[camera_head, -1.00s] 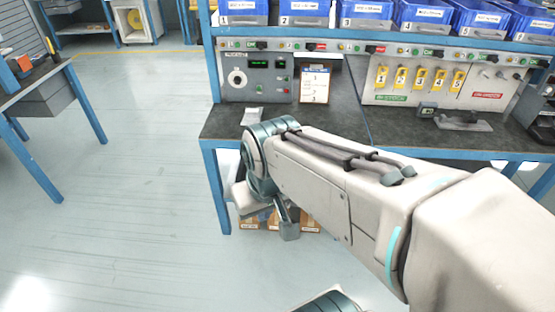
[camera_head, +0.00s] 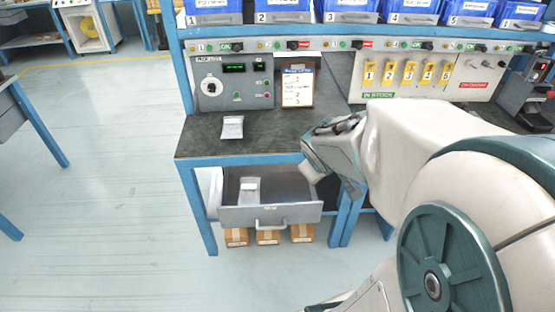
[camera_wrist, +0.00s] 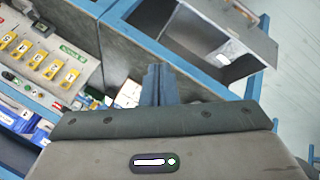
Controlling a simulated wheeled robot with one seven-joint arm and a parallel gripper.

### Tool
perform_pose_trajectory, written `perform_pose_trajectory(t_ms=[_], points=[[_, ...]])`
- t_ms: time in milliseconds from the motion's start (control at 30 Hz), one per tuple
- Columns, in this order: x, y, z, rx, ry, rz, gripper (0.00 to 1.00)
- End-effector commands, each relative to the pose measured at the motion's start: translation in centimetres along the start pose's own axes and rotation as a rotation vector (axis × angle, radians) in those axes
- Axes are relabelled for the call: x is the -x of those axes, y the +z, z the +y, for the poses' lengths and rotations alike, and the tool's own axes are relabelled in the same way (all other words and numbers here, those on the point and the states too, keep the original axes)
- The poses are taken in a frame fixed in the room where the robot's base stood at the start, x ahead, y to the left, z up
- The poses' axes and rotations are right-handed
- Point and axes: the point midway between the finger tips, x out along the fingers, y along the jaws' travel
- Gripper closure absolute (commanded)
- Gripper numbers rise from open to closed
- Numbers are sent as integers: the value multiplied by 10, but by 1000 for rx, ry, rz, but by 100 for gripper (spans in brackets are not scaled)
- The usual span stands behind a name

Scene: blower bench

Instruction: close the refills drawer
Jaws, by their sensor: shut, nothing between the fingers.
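The refills drawer (camera_head: 285,213) hangs pulled out under the left part of the blue-framed bench. Its grey front panel has a bar handle, and a pale packet (camera_head: 249,190) lies inside. In the wrist view the open drawer (camera_wrist: 256,40) is at the upper right, tilted by the camera angle. My gripper (camera_wrist: 154,70) is shut and empty at the middle of the wrist view, apart from the drawer in the picture. In the head view my wrist is at the bench's front edge, right of the drawer; the fingertips are hard to make out there.
The dark benchtop (camera_head: 205,147) carries another pale packet (camera_head: 232,127) and a clipboard (camera_head: 297,87) before the control panel. Cardboard boxes (camera_head: 268,237) sit below the drawer. Blue bins (camera_head: 349,8) line the shelf.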

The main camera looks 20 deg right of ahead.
Motion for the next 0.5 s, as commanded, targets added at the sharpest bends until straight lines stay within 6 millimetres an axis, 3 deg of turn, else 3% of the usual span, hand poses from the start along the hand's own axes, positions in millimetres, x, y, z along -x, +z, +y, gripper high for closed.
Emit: perform_pose_trajectory(t_ms=[33, 233, 400, 500], points=[[-26, 7, 6, 57, 20, 18, 100], [-97, 18, 12, 343, -1, 155, 100], [-142, 44, -15, 543, -143, 278, 100], [-156, 62, -35, 621, -242, 344, 100]])
